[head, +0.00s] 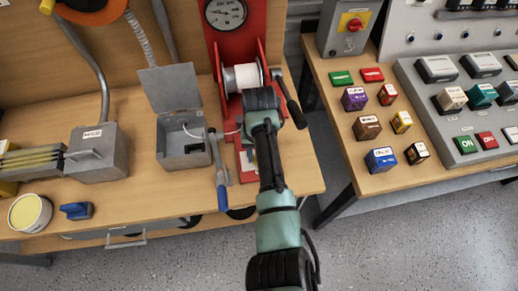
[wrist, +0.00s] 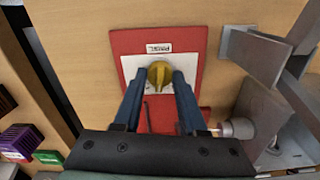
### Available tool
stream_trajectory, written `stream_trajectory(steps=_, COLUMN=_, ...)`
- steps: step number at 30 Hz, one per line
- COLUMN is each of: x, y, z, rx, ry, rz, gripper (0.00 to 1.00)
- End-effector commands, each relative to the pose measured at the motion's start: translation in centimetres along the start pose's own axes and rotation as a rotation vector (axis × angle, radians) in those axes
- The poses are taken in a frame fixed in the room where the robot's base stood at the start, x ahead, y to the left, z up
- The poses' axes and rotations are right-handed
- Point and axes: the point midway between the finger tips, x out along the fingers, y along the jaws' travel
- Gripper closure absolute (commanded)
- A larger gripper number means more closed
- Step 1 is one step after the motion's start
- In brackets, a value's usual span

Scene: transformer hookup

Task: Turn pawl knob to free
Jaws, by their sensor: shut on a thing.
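The yellow pawl knob (wrist: 158,72) sits on a white plate (wrist: 188,66) with a printed label, fixed to a red panel (wrist: 128,42) in the wrist view. My gripper (wrist: 160,78) has its two blue fingers on either side of the knob, closed on it. The knob's lower part and its pointer direction are hard to make out between the fingers. In the head view my arm reaches to the red winch frame (head: 275,52) with its white drum (head: 246,77). There the arm hides the fingertips, and I cannot see the knob.
A crank handle (head: 294,108) stands right of the drum. An open grey box (head: 184,140) and a blue-handled lever (head: 222,190) are to the left. A round gauge (head: 226,13) is above. Coloured blocks (head: 367,127) stand on the right bench, across a gap.

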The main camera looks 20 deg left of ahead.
Motion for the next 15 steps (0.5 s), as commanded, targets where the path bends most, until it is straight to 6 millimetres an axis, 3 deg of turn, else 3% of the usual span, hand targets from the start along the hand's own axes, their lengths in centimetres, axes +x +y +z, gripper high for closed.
stream_trajectory(steps=15, x=-0.18, y=0.0, z=-0.02, rx=-0.488, ry=0.001, rz=0.0, gripper=1.0)
